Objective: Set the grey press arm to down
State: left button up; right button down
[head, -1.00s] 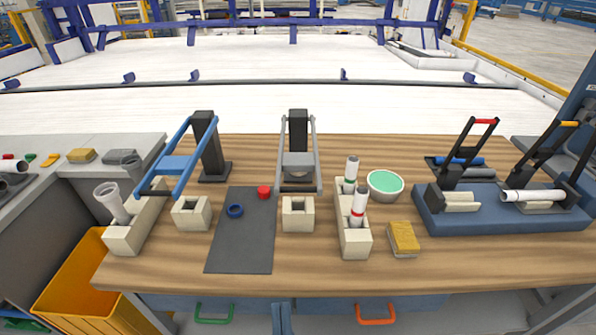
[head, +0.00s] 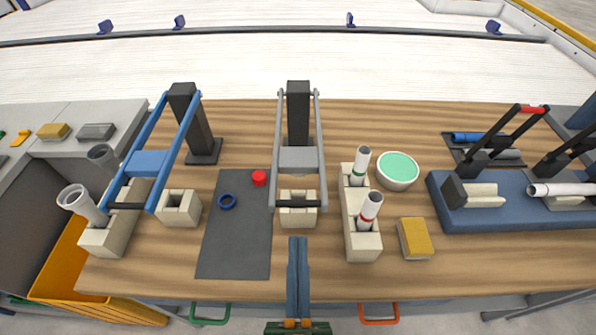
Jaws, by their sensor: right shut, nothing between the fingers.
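The grey press arm (head: 299,160) joins the top of a black column (head: 298,115) in the middle of the table. Its two grey side bars run toward me, with a grey cross plate between them. Its dark handle (head: 299,203) overlaps the cream block (head: 298,219) in the picture; I cannot tell the gap between them. My right gripper (head: 298,241) comes in from the bottom centre, its blue-grey fingers shut and empty. Its tips are nearer to me than the cream block and apart from the handle. My left gripper is out of view.
A press with a blue arm (head: 148,163) stands to the left. A dark mat (head: 236,255) holds a blue ring and a red cap. To the right are a cream rack (head: 363,246) with two white tubes, a green-topped bowl (head: 398,170) and a yellow sponge (head: 415,238).

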aim_at(298, 204)
jog(key=r+p+x, duration=0.1)
jog(key=x, duration=0.8)
notch_tip(298, 204, down, 4)
jog(key=b, duration=0.5)
jog(key=shift+f, duration=0.15)
jog(key=shift+s+f, duration=0.1)
pick_arm(q)
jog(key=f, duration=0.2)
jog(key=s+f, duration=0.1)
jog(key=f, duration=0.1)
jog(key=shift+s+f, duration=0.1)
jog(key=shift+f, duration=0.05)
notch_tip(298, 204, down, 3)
jog(key=b, duration=0.3)
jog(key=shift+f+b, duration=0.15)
jog(key=shift+b, duration=0.25)
pick_arm(e)
jog(key=shift+t, duration=0.8)
jog(key=f, duration=0.5)
jog(key=shift+s, duration=0.25)
